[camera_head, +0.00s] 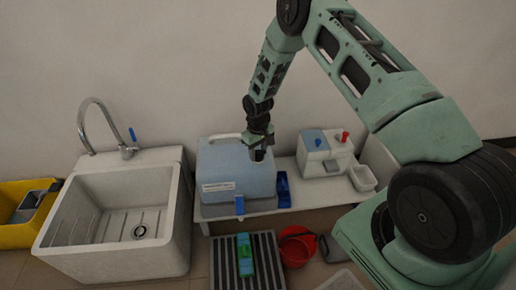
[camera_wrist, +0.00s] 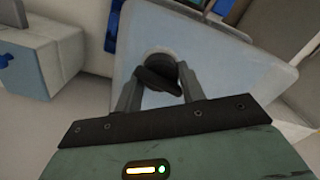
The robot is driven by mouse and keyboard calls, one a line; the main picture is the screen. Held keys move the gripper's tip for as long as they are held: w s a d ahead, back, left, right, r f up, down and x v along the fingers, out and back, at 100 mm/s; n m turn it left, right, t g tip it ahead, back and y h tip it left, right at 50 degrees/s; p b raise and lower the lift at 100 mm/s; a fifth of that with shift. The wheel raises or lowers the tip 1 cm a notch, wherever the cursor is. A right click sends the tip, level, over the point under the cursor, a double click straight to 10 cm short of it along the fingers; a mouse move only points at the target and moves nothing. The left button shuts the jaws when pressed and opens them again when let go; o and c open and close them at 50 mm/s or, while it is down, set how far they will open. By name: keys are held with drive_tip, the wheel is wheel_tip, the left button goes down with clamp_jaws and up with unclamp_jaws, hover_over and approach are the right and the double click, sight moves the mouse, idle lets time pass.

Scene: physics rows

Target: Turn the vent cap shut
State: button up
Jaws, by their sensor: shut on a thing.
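The vent cap (camera_wrist: 160,80) is a dark round knob with a raised grip bar, set on the light blue top of a container. My gripper (camera_wrist: 158,84) is shut on the vent cap, one finger on each side of its bar, in the wrist view. In the head view my gripper (camera_head: 259,152) reaches down to the top of the blue-grey container (camera_head: 225,178), near its right side. The cap is mostly hidden by the gripper there.
A white sink (camera_head: 110,240) with a tap stands left, beside a yellow bin (camera_head: 20,205). Right of the container are a blue tray (camera_head: 283,190) and a white box (camera_head: 325,155) with blue and red tops. A red bucket (camera_head: 297,247) and grating (camera_head: 222,262) lie below.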

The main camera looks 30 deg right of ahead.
sight(258, 151)
drive_tip(key=shift+n+p, duration=0.45)
drive_tip(key=shift+n, duration=0.75)
drive_tip(key=o, duration=1)
drive_tip(key=shift+c, duration=0.2)
drive_tip(key=shift+r, duration=0.1)
wheel_tip(258, 151, up, 17)
drive_tip(key=p, duration=0.3)
drive_tip(key=shift+r, duration=0.15)
